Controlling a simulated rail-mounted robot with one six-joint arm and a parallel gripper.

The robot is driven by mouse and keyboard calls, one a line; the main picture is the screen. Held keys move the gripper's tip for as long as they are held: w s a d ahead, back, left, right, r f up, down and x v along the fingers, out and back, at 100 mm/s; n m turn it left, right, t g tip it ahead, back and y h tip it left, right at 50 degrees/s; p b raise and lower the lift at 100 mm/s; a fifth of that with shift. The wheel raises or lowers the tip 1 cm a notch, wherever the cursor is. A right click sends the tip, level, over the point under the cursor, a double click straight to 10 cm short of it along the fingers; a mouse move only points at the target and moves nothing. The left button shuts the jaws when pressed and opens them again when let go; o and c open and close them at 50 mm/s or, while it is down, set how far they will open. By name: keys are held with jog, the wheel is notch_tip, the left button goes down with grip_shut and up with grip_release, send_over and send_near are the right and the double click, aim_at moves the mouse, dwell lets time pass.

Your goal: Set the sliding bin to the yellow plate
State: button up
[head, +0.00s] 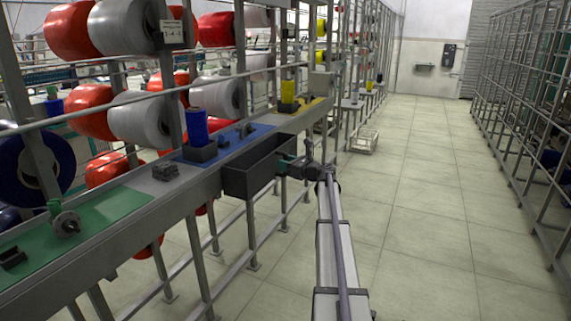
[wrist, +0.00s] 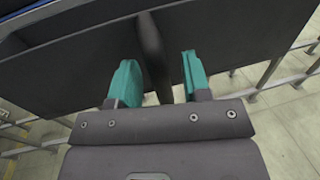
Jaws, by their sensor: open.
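The sliding bin (head: 250,181) is a dark open-topped box on the front edge of the bench, in front of the blue plate (head: 232,146). The yellow plate (head: 312,107) lies farther along the bench, up and right of the bin in the head view. My gripper (head: 286,162) is at the bin's right end in the head view. In the wrist view its teal fingers (wrist: 160,82) are open, one on each side of a dark upright handle (wrist: 152,45) on the bin wall (wrist: 75,65). A gap shows between handle and right finger; left contact is unclear.
The green plate (head: 95,222) lies at the near end of the bench. A blue spool (head: 196,127) stands on the blue plate and a yellow spool (head: 287,91) by the yellow plate. A pale crate (head: 363,141) sits on the floor beyond. The aisle floor (head: 430,190) is clear.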

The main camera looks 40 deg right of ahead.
jog(key=shift+w, duration=0.2)
grip_shut()
dwell(0.3)
